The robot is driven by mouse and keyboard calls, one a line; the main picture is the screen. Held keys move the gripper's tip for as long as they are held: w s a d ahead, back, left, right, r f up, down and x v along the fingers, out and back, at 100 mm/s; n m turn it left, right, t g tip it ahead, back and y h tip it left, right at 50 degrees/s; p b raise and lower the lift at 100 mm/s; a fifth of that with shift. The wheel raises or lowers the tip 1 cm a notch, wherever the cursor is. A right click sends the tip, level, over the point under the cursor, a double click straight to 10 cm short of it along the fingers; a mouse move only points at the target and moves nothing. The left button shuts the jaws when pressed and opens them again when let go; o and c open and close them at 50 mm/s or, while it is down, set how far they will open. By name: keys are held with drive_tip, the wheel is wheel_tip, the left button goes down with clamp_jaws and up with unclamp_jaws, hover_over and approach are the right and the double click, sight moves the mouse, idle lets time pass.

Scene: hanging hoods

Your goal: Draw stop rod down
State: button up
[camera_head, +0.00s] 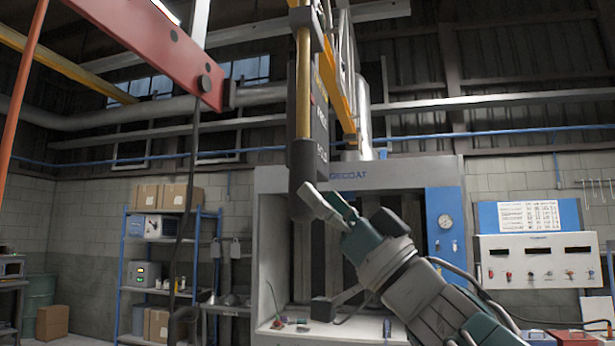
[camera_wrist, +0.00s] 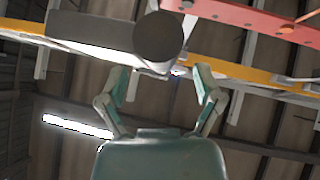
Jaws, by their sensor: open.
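The stop rod appears to be the hanging vertical brass-yellow rod (camera_head: 303,80) with a thick dark cylindrical end (camera_head: 302,165) in the head view. In the wrist view, its dark round end face (camera_wrist: 158,36) shows just beyond the fingertips. My gripper (camera_head: 319,193) reaches up from the lower right, with its fingertips beside the bottom of the dark end, overlapping it in the picture. In the wrist view my gripper (camera_wrist: 162,75) is open, fingers spread, with nothing between them. I cannot tell whether a finger touches the dark end.
A red beam (camera_head: 150,45) and a yellow beam (camera_head: 335,85) hang overhead. A dark cable (camera_head: 190,200) hangs at the left. Behind stand a grey booth (camera_head: 275,225), a blue shelf (camera_head: 125,265) with boxes, and a control panel (camera_head: 540,260). Air around the rod's lower end is mostly clear.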

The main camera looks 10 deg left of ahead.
sight(303, 177)
drive_tip(key=shift+x, duration=2.1)
drive_tip(key=shift+f, duration=0.1)
drive_tip(key=shift+c, duration=0.3)
clamp_jaws()
